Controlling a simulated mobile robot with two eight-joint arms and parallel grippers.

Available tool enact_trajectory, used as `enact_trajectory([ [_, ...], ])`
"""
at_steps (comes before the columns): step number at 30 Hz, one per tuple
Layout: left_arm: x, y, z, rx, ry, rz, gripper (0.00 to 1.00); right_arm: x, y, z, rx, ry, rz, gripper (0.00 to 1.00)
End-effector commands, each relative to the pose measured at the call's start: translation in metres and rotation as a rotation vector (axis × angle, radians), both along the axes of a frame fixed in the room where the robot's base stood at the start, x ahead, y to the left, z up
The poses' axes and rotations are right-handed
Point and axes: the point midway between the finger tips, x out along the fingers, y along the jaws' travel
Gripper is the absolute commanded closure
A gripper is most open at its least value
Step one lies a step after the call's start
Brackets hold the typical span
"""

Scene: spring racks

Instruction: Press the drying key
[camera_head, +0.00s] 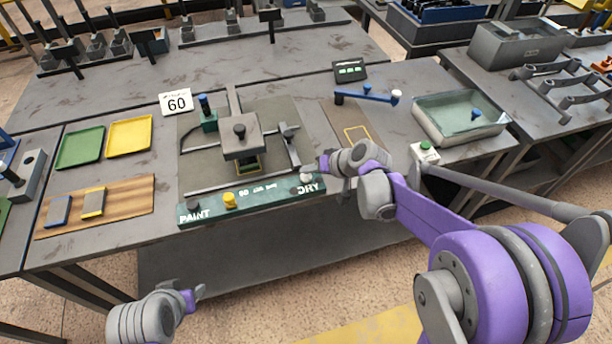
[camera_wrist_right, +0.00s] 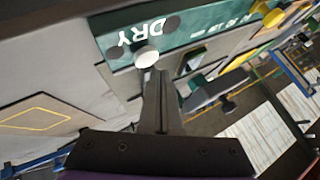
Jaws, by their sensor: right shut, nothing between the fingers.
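The green control panel (camera_head: 262,198) runs along the table's front edge, with PAINT at its left end and DRY at its right. The white round drying key (camera_head: 306,177) sits by the word DRY; it also shows in the right wrist view (camera_wrist_right: 147,56). My right gripper (camera_head: 322,164) is shut and empty beside this key. In the right wrist view its closed fingertips (camera_wrist_right: 150,75) reach the key's edge; I cannot tell whether they touch it or whether it is pressed. My left gripper (camera_head: 197,292) is low in front of the table, its fingers too small to read.
A yellow knob (camera_head: 229,200) and a dark knob (camera_head: 193,207) sit further left on the panel. A press-like fixture (camera_head: 240,138) stands behind it. A blue lever (camera_head: 365,93) and a glass-like tank (camera_head: 450,122) are to the right. Green (camera_head: 80,147) and yellow (camera_head: 129,135) trays lie left.

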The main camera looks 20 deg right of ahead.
Motion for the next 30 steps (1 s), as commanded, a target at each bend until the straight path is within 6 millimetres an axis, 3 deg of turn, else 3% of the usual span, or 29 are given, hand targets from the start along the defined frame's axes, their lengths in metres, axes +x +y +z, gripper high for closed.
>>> enact_trajectory([
  [30, -0.0029, 0.0000, -0.0082, 0.000, 0.005, 0.000, 0.50, 0.0000, 0.0000, -0.0091, 0.000, 0.000, 0.000, 1.00],
])
